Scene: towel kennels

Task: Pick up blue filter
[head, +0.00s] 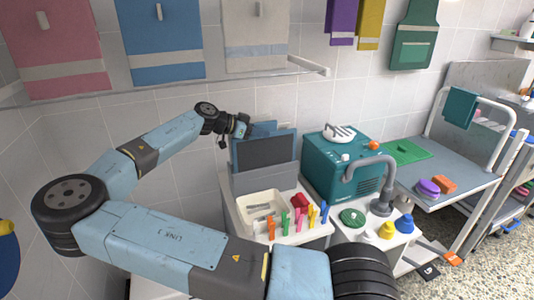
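A flat blue panel (286,133), which looks like the blue filter, stands upright against the tiled wall, behind a dark grey panel. Its lower part is hidden by the grey panel. My gripper (247,127) is at the end of my arm, at the panel's upper left edge. The gripper is small and partly overlaps the panel. I cannot tell whether its fingers are open or shut, or whether they touch the panel.
A white tray (247,201) and several coloured clips stand on the counter below the panels. A teal machine (323,172) stands to the right, beside a grey tap (383,183). Towels hang above from a rail (307,66). A grey table (460,163) is further right.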

